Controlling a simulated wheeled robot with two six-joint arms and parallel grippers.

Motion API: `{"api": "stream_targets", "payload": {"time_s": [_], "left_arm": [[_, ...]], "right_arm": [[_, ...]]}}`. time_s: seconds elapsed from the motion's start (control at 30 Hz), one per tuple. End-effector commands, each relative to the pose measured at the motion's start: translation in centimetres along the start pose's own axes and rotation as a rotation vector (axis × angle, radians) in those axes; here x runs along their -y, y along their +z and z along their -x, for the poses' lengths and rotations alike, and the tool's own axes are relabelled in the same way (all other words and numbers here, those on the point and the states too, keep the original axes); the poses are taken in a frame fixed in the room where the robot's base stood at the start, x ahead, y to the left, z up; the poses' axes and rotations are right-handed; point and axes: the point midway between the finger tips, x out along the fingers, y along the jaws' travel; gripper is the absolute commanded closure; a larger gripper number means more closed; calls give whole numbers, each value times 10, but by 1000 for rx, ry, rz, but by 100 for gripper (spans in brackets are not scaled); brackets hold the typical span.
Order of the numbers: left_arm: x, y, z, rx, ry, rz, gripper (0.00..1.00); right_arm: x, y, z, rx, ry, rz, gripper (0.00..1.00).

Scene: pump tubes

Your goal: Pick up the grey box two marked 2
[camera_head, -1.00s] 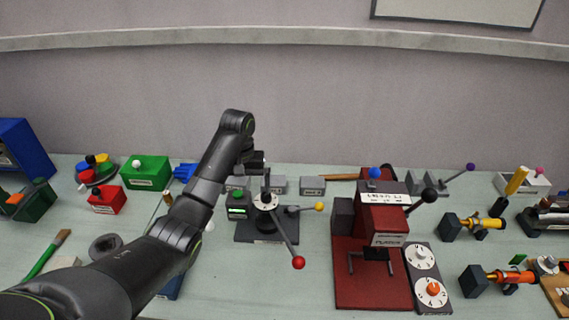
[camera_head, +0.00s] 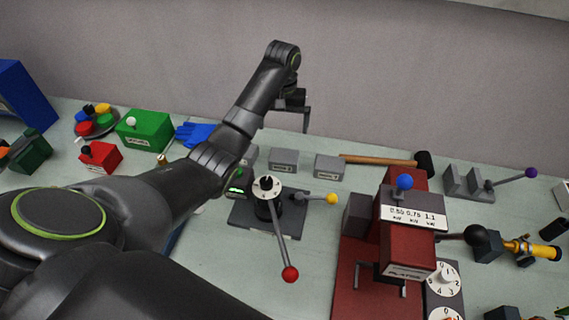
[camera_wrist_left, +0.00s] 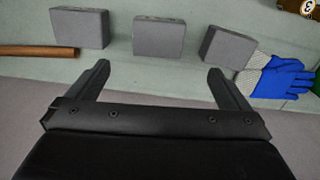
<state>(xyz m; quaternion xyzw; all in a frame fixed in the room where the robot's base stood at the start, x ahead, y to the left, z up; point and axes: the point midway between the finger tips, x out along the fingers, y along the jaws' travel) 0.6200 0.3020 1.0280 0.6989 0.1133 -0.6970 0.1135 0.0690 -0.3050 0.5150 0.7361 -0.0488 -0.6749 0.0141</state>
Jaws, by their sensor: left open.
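Three grey boxes stand in a row near the back of the table. In the head view the middle one (camera_head: 284,160) and right one (camera_head: 329,166) show pale labels, too small to read; the left one (camera_head: 249,158) is partly hidden by my arm. In the left wrist view the row is reversed: a left box (camera_wrist_left: 80,29), the middle box (camera_wrist_left: 159,38) and a right box (camera_wrist_left: 228,48). No number is legible there. My left gripper (camera_head: 292,118) is open and empty above and behind the row. Its spread fingers (camera_wrist_left: 158,68) face the middle box, apart from it. My right gripper is not visible.
A hammer (camera_head: 380,160) lies right of the boxes, and a blue glove (camera_head: 196,134) lies left. A lever device with a red knob (camera_head: 290,274) stands in front. A red machine (camera_head: 408,250) stands at the front right. The wall rises close behind.

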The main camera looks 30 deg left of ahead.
Motion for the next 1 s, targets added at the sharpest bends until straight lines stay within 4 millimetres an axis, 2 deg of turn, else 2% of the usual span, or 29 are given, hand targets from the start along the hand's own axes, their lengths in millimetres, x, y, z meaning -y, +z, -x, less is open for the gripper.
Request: {"api": "stream_targets", "payload": {"time_s": [0.03,0.37,0.5,0.57,0.83,1.0], "left_arm": [[0,0,-12,0,0,0,0],[0,0,-48,0,0,0,0],[0,1,-74,2,0,-1,0],[0,0,-77,3,0,0,0],[-1,1,-97,3,1,0,0],[-2,4,-123,4,-1,0,0]], "right_arm": [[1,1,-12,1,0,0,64],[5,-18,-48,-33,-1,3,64],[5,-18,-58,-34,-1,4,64],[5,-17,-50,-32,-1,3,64],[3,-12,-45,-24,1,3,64],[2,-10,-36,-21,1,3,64]]}}
